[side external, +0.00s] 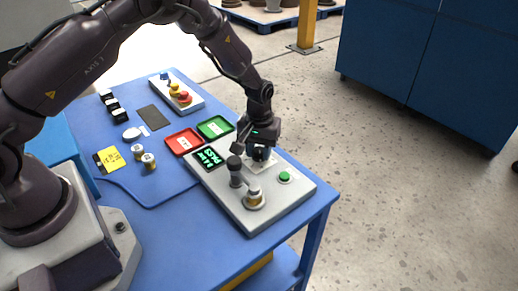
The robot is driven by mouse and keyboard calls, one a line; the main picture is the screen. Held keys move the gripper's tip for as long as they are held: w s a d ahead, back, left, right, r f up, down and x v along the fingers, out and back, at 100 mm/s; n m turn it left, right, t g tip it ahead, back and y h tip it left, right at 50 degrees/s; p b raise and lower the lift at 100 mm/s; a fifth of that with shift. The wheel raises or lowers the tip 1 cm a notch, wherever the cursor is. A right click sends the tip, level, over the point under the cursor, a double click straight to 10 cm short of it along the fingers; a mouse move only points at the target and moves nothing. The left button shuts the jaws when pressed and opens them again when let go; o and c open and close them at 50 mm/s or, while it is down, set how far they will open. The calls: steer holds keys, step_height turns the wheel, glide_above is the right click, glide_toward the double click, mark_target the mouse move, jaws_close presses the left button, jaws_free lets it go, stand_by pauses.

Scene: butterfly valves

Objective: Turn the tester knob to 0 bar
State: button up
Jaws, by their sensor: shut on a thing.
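The tester (237,211) is a light grey panel on the right part of the blue bench. Its dark knob (261,155) sits near the back edge on a pale dial plate, partly hidden by my gripper. My gripper (259,146) points down over the knob and is shut on it. The fingertips are small and dark, so their exact contact is hard to see. The tester's black display (209,158) shows green characters too small to read surely. The knob's pointer position cannot be made out.
A green button (284,177), a dark upright post (235,172) and a brass-and-white valve part (254,198) stand on the tester. Red (184,141) and green (214,127) trays lie left of my gripper. Small valve parts (148,160) and a yellow label (107,159) lie farther left.

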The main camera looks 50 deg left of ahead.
mark_target(259, 150)
steer(key=shift+r, duration=0.1)
steer(key=o, duration=0.9)
step_height(259, 150, up, 13)
steer(key=shift+f, duration=0.1)
steer(key=s+r+m+t, duration=0.2)
steer(key=s+r, duration=0.4)
steer(key=s, duration=0.2)
steer(key=s+r+m+t, duration=0.1)
steer(key=s+r+m, duration=0.1)
steer(key=s+r, duration=0.4)
steer(key=s+r+m+t, duration=0.2)
steer(key=s+r, duration=0.5)
steer(key=s, duration=0.5)
steer(key=shift+m+t, duration=0.3)
steer(key=shift+m, duration=0.2)
